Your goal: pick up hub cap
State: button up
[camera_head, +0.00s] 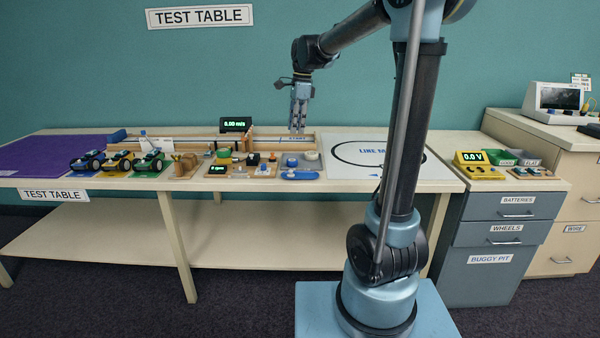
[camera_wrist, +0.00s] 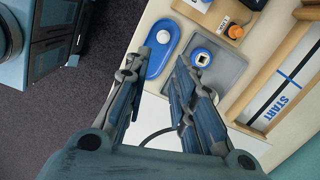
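A blue oval dish (camera_wrist: 152,67) holds a small pale round disc (camera_wrist: 163,37) that may be the hub cap; I cannot be sure. In the head view the dish (camera_head: 300,176) lies near the table's front edge. A white round piece (camera_head: 311,155) stands behind it. My gripper (camera_wrist: 160,65) is open and empty, its fingers pointing down at the table. In the head view my gripper (camera_head: 297,128) hangs above the table, clear of these things.
A wooden track (camera_wrist: 272,72) marked START runs beside the grey tray. Small boards with parts (camera_head: 255,165) and several toy buggies (camera_head: 119,160) stand to the left. A white mat with a ring (camera_head: 345,173) lies to the right.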

jog(key=w, duration=0.1)
send_near(291, 173)
jog(key=w+f, duration=0.1)
jog(key=shift+m, duration=0.3)
jog(key=shift+s+a+f, duration=0.1)
jog(key=shift+a+f, duration=0.1)
jog(key=shift+f, duration=0.9)
jog(key=shift+a+f, duration=0.15)
jog(key=shift+f, duration=1)
jog(key=shift+s+a+f, duration=0.1)
jog(key=shift+a+f, duration=0.1)
jog(key=shift+f, duration=0.9)
jog(key=c, duration=0.5)
